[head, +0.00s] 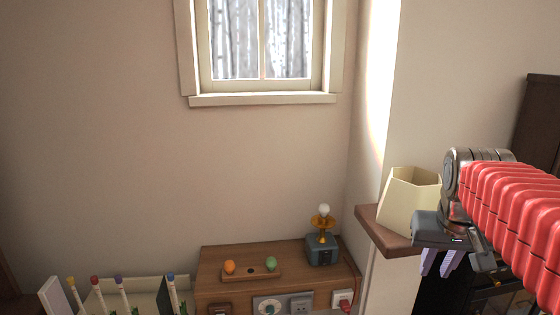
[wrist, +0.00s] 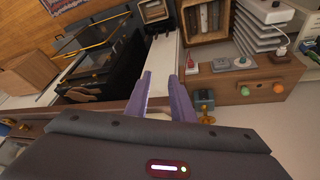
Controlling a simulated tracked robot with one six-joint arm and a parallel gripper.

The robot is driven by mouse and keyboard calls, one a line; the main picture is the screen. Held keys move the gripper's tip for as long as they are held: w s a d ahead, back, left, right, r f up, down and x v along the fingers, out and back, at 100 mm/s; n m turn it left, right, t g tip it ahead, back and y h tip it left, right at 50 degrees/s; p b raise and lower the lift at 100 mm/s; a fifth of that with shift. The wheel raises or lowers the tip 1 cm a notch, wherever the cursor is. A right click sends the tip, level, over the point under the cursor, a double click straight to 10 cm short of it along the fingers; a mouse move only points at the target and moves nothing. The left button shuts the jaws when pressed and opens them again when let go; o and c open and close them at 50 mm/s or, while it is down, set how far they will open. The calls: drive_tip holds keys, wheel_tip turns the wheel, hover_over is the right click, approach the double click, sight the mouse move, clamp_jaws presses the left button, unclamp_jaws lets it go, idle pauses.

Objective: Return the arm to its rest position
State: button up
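My gripper (head: 438,268) hangs at the right in the head view, at the end of my red-sleeved arm. Its two purple fingers point down and stand apart, with nothing held between them. In the wrist view the gripper (wrist: 163,80) also shows parted fingers, with a pale surface beyond the gap. The arm reaches in from the right edge, its wrist just right of a cream lampshade (head: 405,200). I cannot tell whether they touch.
The lampshade stands on a wooden ledge (head: 378,232). The wall area left of the ledge is clear.

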drive_tip(key=s+a+f+n+y, duration=0.1)
drive_tip(key=s+a+f, duration=0.3)
drive_tip(key=s+a, duration=0.3)
drive_tip(key=s+a+f+n+t+y, duration=0.1)
drive_tip(key=s+a+f+n, duration=0.1)
drive_tip(key=s+a+f, duration=0.3)
drive_tip(key=shift+s+a, duration=1.1)
drive_tip(key=shift+a, duration=0.35)
